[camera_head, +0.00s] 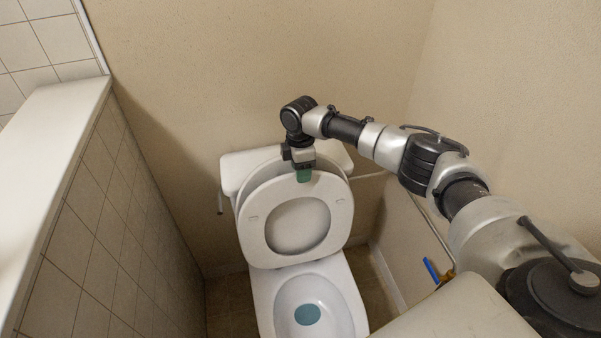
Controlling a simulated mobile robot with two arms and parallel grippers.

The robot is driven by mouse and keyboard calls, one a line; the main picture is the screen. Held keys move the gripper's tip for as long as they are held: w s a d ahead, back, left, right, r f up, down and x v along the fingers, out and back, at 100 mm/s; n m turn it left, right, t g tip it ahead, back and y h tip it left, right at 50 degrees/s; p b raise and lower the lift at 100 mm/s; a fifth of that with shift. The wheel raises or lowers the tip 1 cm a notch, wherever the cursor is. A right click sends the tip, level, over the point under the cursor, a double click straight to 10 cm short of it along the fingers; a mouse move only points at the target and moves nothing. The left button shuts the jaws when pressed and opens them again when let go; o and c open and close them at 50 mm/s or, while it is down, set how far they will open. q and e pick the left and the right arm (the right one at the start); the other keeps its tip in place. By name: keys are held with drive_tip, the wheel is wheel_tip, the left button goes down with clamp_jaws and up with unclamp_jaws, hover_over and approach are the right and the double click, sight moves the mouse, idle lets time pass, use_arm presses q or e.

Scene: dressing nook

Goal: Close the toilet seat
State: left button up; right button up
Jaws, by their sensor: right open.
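The white toilet seat (263,231) is raised and leans back toward the tank, with its lid (241,191) behind it. The toilet bowl (283,300) below is open, with bluish water inside. My right gripper (303,175) is at the top edge of the raised seat, its green-tipped end overlapping the rim. It is open; I cannot tell whether it touches the seat. My left gripper is not in view.
The white tank (232,168) stands behind the seat against the beige wall. A tiled half wall (95,230) runs along the left. A pipe with a blue-handled valve (431,270) is on the right, near my arm.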

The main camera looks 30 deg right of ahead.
drive_tip(key=shift+f, duration=1.15)
clamp_jaws()
